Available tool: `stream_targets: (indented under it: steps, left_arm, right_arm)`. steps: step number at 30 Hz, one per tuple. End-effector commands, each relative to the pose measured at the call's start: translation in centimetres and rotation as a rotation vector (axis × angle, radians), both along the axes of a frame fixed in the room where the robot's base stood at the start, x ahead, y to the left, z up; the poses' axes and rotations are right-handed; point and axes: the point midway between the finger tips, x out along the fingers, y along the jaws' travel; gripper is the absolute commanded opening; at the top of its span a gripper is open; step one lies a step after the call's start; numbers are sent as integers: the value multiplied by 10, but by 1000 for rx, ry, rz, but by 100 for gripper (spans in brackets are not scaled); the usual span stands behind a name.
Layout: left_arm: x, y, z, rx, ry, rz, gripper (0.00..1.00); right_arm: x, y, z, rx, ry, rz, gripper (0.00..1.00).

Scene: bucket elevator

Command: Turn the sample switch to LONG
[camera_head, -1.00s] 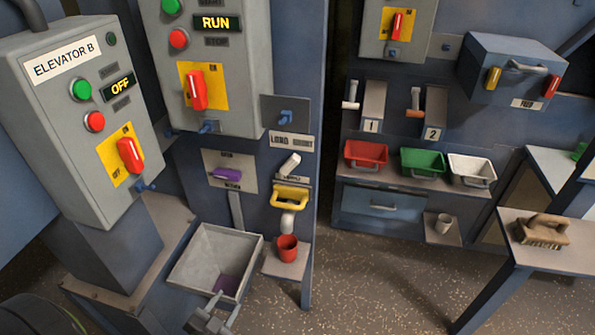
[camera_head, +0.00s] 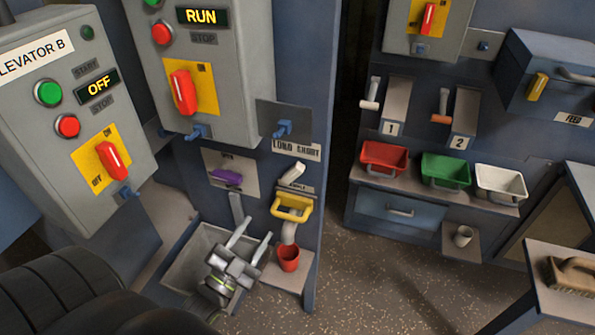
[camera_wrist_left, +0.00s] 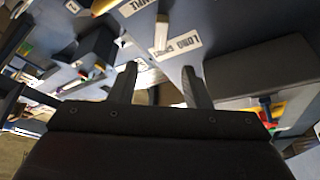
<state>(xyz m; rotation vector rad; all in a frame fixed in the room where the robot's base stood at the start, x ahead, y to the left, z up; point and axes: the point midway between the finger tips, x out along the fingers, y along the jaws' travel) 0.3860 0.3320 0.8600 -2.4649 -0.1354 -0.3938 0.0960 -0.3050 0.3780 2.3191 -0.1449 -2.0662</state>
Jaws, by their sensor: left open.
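The sample switch (camera_head: 292,174) is a small white lever on the blue post, above the yellow handle. It leans to the upper right in the head view, below the LONG SHORT label (camera_head: 296,148); its setting is hard to tell. The wrist view also shows the white lever (camera_wrist_left: 161,34) and the label (camera_wrist_left: 180,45), upside down, beyond the fingertips. My left gripper (camera_head: 252,240) is open and empty, below and left of the switch, in front of the grey hopper and apart from the lever. My right gripper is out of view.
A yellow handle (camera_head: 292,207) and a red cup (camera_head: 288,258) on a small shelf sit just below the switch. A purple lever (camera_head: 227,177) is to the left. The grey hopper (camera_head: 184,262) stands behind my gripper. Open floor lies right of the post.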

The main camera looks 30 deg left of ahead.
Motion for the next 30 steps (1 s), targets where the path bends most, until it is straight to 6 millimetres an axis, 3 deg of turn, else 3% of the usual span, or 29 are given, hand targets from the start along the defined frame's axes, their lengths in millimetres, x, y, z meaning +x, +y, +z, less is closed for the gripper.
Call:
stream_targets:
  steps: [9,21,30]
  left_arm:
    - [59,0,22,-1,-2,-1,44]
    - [134,0,45,-1,1,-1,44]
    - [157,1,51,-1,2,0,44]
  right_arm:
    - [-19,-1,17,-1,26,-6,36]
    - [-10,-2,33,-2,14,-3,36]
    - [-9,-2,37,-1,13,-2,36]
